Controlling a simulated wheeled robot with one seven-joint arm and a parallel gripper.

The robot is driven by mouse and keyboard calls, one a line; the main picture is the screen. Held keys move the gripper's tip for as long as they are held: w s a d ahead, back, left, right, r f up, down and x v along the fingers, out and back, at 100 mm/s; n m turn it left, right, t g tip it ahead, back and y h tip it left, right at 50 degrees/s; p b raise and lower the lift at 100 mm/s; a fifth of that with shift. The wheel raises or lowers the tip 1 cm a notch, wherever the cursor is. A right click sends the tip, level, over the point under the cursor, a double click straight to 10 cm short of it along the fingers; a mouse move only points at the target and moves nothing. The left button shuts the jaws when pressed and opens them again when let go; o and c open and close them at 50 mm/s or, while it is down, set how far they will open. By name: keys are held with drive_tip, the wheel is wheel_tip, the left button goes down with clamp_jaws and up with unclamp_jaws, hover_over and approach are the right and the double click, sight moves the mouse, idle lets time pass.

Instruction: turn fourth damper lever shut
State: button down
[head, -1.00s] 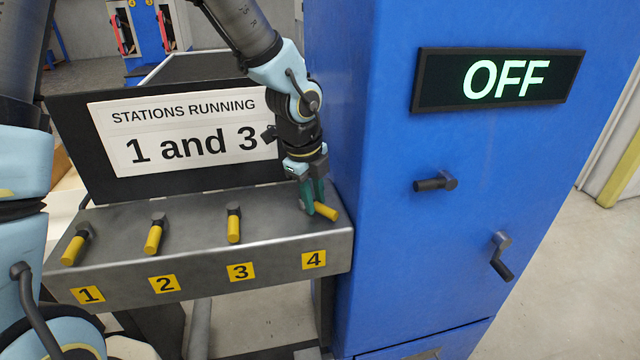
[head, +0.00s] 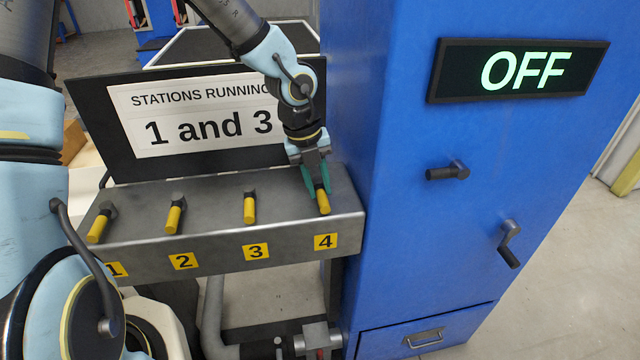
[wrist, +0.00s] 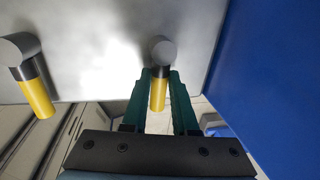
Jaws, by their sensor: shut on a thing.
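The fourth damper lever (head: 323,201), with a yellow grip, is on the grey metal ledge above the yellow label 4 (head: 325,241). It points toward the ledge's front edge. My gripper (head: 318,181) is shut on it, its teal fingers on either side of the lever. In the wrist view the fourth lever's yellow grip (wrist: 158,95) shows between the fingers (wrist: 160,85), with its round grey pivot beyond the tips. The first (head: 98,228), second (head: 174,218) and third (head: 250,207) levers also point toward the front, the first two slanting left in the head view.
A sign (head: 205,115) behind the ledge reads "STATIONS RUNNING 1 and 3". A blue cabinet (head: 400,260) stands close on the right of the fourth lever, with a display (head: 520,70) reading OFF and two dark handles. The third lever (wrist: 38,98) is beside my gripper in the wrist view.

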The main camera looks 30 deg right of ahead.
idle(0.4)
drive_tip(key=c, duration=0.7)
unclamp_jaws()
drive_tip(key=r, duration=0.3)
drive_tip(key=a+r, duration=0.1)
drive_tip(key=r, duration=0.3)
drive_tip(key=a+r, duration=0.1)
drive_tip(key=r, duration=0.2)
drive_tip(key=shift+w+r, duration=0.3)
drive_tip(key=shift+w, duration=0.1)
